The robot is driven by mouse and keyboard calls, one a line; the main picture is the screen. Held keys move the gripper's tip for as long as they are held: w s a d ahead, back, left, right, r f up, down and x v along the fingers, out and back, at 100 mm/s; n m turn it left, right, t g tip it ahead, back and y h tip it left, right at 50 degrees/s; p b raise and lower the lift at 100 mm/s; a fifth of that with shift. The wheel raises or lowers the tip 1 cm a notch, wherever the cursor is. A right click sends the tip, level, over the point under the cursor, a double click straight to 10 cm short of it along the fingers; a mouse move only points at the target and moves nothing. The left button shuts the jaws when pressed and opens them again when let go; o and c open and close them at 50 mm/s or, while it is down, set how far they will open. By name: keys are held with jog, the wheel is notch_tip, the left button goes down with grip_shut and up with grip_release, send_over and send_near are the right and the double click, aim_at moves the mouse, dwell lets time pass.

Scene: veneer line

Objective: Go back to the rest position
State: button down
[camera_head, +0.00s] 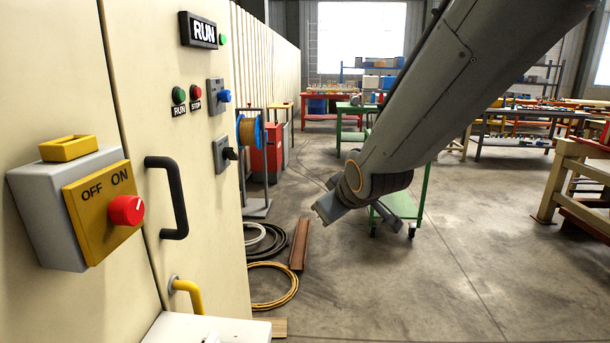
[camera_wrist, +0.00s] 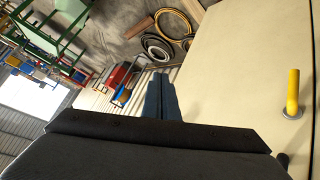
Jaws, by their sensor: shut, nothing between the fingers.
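My gripper (camera_wrist: 159,78) shows in the wrist view as two dark blue-grey fingers side by side, shut with nothing between them. In the head view my arm comes down from the upper right to a joint in front of the aisle, right of the cabinet; I cannot make out the fingers there. The cream cabinet (camera_head: 82,110) bears a yellow OFF/ON switch box (camera_head: 88,225) with a red knob (camera_head: 126,210) and a black handle (camera_head: 173,198).
A yellow bent handle (camera_head: 186,292) sticks out low on the cabinet; it also shows in the wrist view (camera_wrist: 293,92). Coils (camera_head: 272,285) and a brown plank (camera_head: 301,243) lie on the floor. A green trolley (camera_head: 405,204) stands behind my arm.

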jog(key=s+d+f+m+g+h, duration=0.1)
jog(key=s+d+f+m+g, duration=0.1)
jog(key=s, duration=0.5)
jog(key=s+d+f+m+g+h, duration=0.1)
jog(key=s+d+f+m+g, duration=0.2)
jog(key=s+d+f, duration=0.4)
jog(key=s+d+f+m+g, duration=0.3)
jog(key=s+d+f, duration=0.2)
jog(key=s, duration=0.2)
jog(key=shift+s+f+g+h, duration=0.25)
jog(key=shift+s+g+h, duration=0.15)
jog(key=shift+d, duration=0.1)
